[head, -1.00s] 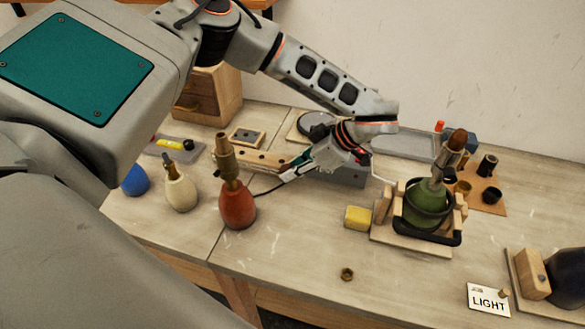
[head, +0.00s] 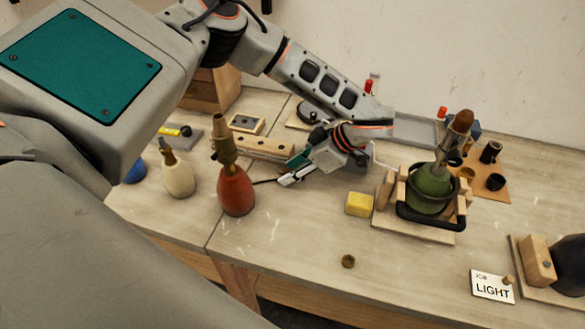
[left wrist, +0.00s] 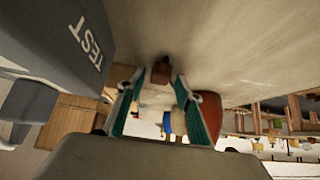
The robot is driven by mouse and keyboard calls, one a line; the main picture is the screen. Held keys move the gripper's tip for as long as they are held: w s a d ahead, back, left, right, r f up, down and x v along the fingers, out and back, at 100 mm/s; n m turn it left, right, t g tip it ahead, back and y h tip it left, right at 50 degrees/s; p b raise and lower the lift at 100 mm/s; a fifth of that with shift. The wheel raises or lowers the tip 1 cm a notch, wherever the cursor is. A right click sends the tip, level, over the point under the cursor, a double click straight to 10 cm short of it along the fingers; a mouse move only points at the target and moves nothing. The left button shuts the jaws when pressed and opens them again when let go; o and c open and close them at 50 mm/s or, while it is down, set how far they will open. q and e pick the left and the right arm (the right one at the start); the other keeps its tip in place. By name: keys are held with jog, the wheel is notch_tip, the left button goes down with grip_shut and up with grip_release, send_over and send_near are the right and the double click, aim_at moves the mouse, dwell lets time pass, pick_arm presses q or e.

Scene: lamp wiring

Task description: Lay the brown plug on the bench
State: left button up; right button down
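The brown plug (left wrist: 161,70) shows in the left wrist view just beyond and between my fingertips, close against the bench (left wrist: 235,50) with a dark shadow around it. My left gripper (left wrist: 160,82) has its two teal-lined fingers apart, with a gap beside the plug. In the head view my left gripper (head: 291,170) is low over the bench (head: 290,235), right of the red lamp base (head: 236,190). A dark cord runs from that base to the fingertips. The plug itself is hidden by the gripper in the head view. My right gripper is not in view.
The grey TEST box (left wrist: 60,50) stands beside the gripper. A wooden socket strip (head: 262,147) lies behind it. A yellow block (head: 359,204) and a green lamp base (head: 430,188) in a wooden cradle stand right.

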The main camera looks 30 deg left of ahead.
pick_arm(q)
jog(key=v, duration=1.2)
